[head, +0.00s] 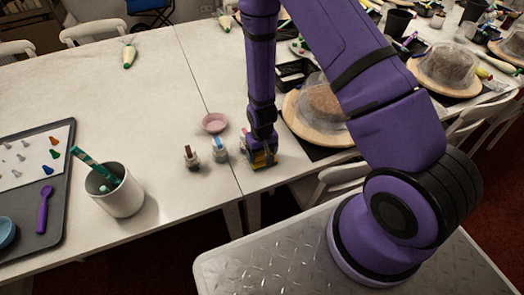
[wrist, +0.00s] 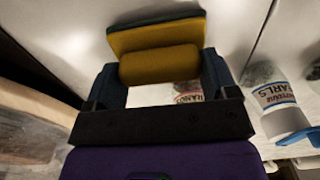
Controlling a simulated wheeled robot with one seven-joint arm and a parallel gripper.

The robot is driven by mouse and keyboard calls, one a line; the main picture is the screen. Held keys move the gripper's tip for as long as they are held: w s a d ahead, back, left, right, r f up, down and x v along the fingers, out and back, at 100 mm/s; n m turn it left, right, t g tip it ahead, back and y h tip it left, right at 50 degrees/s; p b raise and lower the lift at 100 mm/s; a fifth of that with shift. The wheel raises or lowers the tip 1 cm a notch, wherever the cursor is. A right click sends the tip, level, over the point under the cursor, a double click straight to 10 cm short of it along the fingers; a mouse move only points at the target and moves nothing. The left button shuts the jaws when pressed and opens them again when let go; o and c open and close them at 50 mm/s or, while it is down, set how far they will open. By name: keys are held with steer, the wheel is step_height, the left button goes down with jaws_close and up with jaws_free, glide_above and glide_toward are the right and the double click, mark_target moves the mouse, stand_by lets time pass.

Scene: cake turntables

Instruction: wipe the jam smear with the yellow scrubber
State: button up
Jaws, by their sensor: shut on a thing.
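My gripper (head: 262,155) is low over the near edge of the white table, just right of the seam between two tabletops. It is shut on the yellow scrubber (head: 264,161), which is at or very near the tabletop; I cannot tell if it touches. In the wrist view the scrubber (wrist: 160,62) shows a rounded yellow block and a flat yellow part with a dark edge, held between the two fingers of my gripper (wrist: 164,78). I cannot make out the jam smear in either view; my arm and gripper may hide it.
Small decorating bottles (head: 219,152) stand just left of my gripper; a labelled jar (wrist: 278,100) shows in the wrist view. A pink bowl (head: 215,122) is behind them. A cake turntable (head: 297,122) is close right. A white cup (head: 120,194) and grey tray (head: 62,200) are left.

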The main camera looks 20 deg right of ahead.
steer(key=shift+f, duration=0.25)
steer(key=shift+w, duration=3.75)
steer(key=shift+s, duration=0.1)
steer(key=shift+s+f, duration=0.1)
steer(key=shift+s, duration=1.85)
steer(key=shift+c, duration=0.2)
steer(key=shift+s, duration=1.8)
steer(key=shift+w+a+r, duration=0.1)
steer(key=shift+a+r, duration=0.1)
steer(key=shift+a, duration=0.95)
steer(key=shift+w+f, duration=0.2)
steer(key=shift+w, duration=3.6)
steer(key=shift+c, duration=0.4)
